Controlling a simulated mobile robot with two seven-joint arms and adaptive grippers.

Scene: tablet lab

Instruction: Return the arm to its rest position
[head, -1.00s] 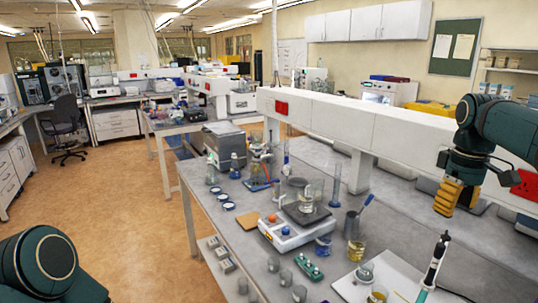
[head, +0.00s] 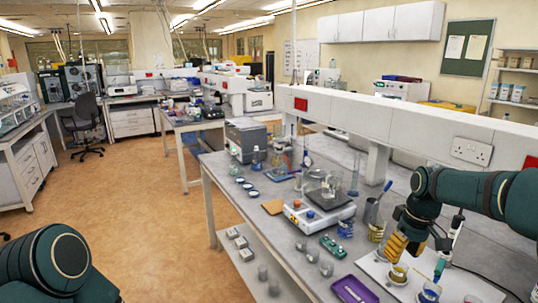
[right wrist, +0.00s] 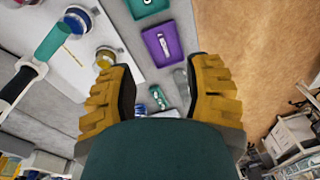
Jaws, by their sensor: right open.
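My right arm (head: 480,192) comes in from the right in the head view, dark green, bent down over the bench. Its yellow-fingered right gripper (head: 392,247) points down just above or beside a small beaker with yellow liquid (head: 398,274); I cannot tell the exact gap. In the right wrist view the two yellow fingers (right wrist: 162,84) are apart, with nothing held between them. A dark green part of my left arm (head: 62,258) shows at the lower left of the head view, but its gripper is out of the picture.
The grey bench (head: 222,178) holds a balance (head: 318,213), a green rack (head: 333,246), a purple tray (head: 354,290) and several beakers. A pipette (head: 447,246) stands close right of my right gripper. A white overhead shelf (head: 420,132) runs behind. The floor (head: 130,210) at left is clear.

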